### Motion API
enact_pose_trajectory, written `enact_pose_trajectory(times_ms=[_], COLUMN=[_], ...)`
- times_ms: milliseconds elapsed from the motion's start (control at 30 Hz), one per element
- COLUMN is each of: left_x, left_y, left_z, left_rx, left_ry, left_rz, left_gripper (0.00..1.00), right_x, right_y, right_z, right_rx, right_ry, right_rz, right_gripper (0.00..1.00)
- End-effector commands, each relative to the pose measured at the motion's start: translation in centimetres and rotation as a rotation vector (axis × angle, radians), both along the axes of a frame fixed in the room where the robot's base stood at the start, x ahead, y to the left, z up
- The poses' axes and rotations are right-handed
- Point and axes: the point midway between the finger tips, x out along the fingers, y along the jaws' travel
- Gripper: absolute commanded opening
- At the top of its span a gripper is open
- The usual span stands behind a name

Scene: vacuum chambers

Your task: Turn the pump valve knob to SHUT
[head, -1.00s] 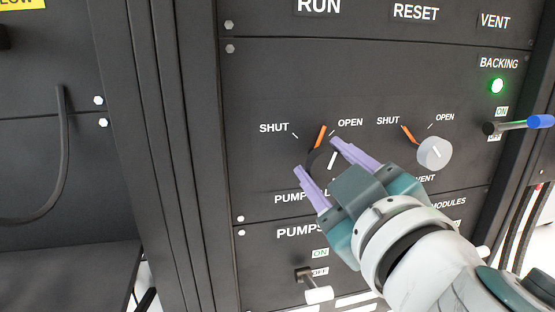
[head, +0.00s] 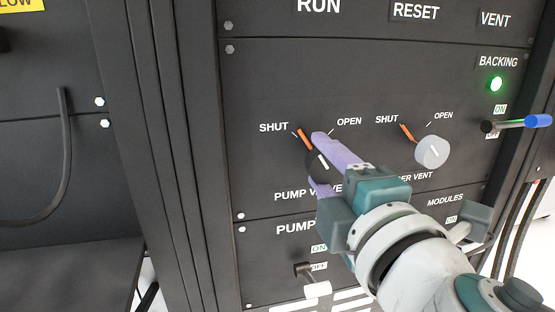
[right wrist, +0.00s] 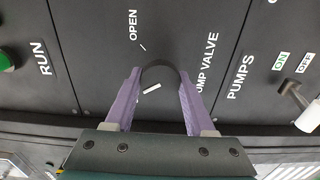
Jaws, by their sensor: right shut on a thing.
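The pump valve knob (head: 316,170) is black with a white line. Its orange pointer (head: 305,138) leans up and left, with its tip beside the SHUT tick and away from the OPEN tick. My right gripper (head: 318,164) has its purple fingers closed on the knob's opposite sides. In the right wrist view the knob (right wrist: 160,78) sits between the two fingertips, with its white line showing; the orange pointer is not visible there. The fingers and hand hide part of the knob and of the PUMP VALVE label in the head view. My left gripper is not in view.
A grey vent knob (head: 432,152) with its own orange pointer (head: 408,133) stands to the right. A blue-tipped toggle (head: 538,121) sticks out farther right, below a lit green lamp (head: 495,84). A white-tipped pumps toggle (head: 318,290) stands below. The panel left of the knob is clear.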

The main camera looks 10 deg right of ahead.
Motion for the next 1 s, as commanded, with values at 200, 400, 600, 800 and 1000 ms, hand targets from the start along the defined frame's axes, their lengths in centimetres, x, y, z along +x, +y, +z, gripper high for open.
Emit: enact_pose_trajectory(times_ms=[200,400,600,800,1000], left_x=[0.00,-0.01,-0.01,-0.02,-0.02], left_y=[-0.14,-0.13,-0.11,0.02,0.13], left_z=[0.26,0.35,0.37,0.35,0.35], left_rx=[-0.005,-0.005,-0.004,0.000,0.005], left_ry=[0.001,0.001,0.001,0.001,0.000], left_rz=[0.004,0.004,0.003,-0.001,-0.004], left_gripper=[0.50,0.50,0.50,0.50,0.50], right_x=[0.02,0.02,0.02,0.02,0.02], right_y=[0.01,-0.01,-0.01,-0.02,-0.01], right_z=[0.05,0.01,0.00,0.00,0.00], right_rx=[-0.122,-0.184,-0.207,-0.208,-0.207], right_ry=[-0.005,-0.007,-0.008,-0.008,-0.008], right_rz=[0.000,0.000,0.000,0.000,0.000], right_gripper=[0.00,0.00,0.00,0.00,0.60])
